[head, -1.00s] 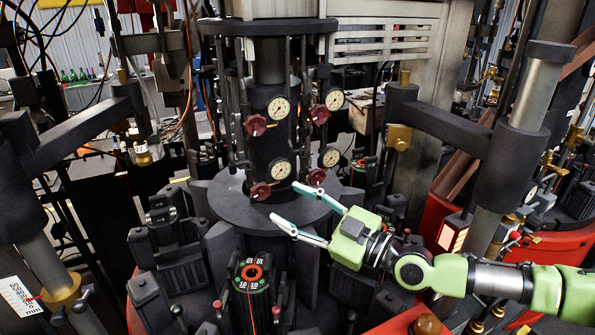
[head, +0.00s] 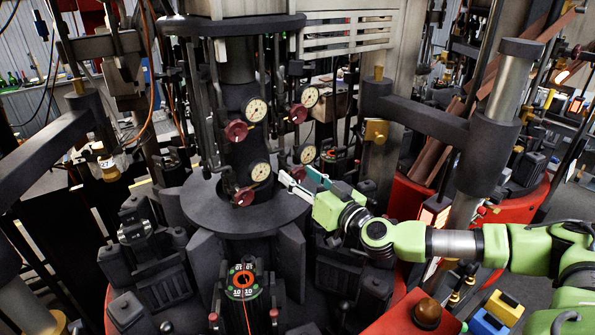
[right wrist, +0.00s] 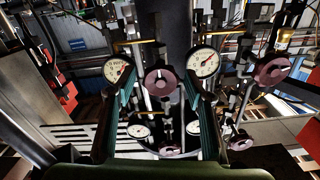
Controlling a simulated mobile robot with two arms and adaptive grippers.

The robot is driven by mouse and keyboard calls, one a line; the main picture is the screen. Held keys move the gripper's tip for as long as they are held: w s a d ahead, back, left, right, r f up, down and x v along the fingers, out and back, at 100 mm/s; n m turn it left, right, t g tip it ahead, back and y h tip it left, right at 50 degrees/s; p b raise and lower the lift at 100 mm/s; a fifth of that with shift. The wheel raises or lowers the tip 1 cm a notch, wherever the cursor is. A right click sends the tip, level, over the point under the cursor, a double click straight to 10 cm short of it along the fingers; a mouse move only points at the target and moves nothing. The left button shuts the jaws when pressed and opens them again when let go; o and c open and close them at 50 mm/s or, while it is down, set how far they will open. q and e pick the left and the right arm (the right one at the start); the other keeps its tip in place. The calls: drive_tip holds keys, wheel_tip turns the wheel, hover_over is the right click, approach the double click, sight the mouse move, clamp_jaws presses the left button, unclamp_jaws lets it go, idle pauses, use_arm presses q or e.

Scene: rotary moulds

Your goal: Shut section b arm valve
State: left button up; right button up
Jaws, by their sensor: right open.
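The dark central column (head: 235,70) carries several dark red round handwheels beside white dial gauges. These are an upper left wheel (head: 236,131), an upper right wheel (head: 298,114) and a lower left wheel (head: 244,197). In the right wrist view one handwheel (right wrist: 160,81) shows between the fingers, apparently not gripped. I cannot read which valve is section b. My left gripper is out of view.
A round dark plate (head: 210,212) surrounds the column below the wheels. Thin vertical rods stand around it. A thick arm with a cylinder (head: 485,160) is at the right, above red housings.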

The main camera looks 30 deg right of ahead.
drive_tip(key=shift+w+a, duration=0.15)
drive_tip(key=shift+w, duration=0.4)
drive_tip(key=shift+s, duration=0.1)
drive_tip(key=shift+c, duration=0.4)
drive_tip(key=c, duration=1)
drive_tip(key=shift+c, duration=0.2)
